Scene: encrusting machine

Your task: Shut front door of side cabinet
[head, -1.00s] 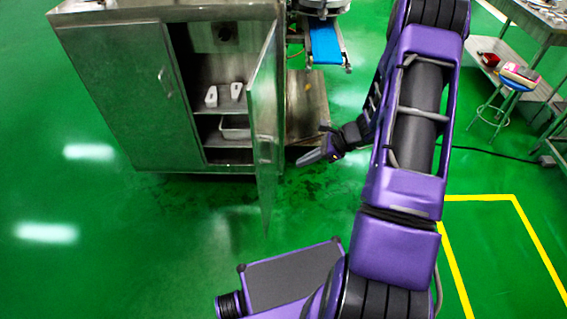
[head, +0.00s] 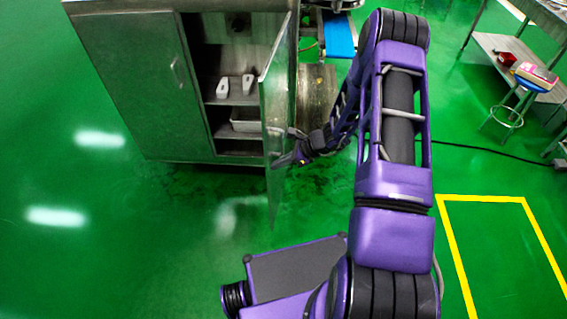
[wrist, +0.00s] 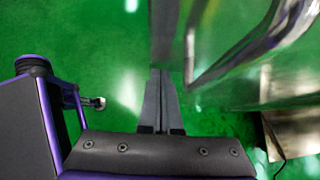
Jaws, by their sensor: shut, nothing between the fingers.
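The side cabinet (head: 150,85) is a grey metal cabinet at the upper left of the head view. Its left door is shut. Its front door (head: 275,110) on the right stands open, swung out towards me and seen nearly edge-on. My gripper (head: 276,163) is shut and empty, at the right side of the open door, near its lower part. Whether it touches the door is not clear. In the wrist view my gripper's fingers (wrist: 160,95) are together, and the shiny door with its curved handle (wrist: 235,65) fills the upper right.
White pieces (head: 235,86) and a tray (head: 245,120) sit on the shelves inside the cabinet. A blue conveyor (head: 339,38) stands behind the door to the right. A stool (head: 515,95) and a metal table stand at the far right. The floor before the cabinet is clear.

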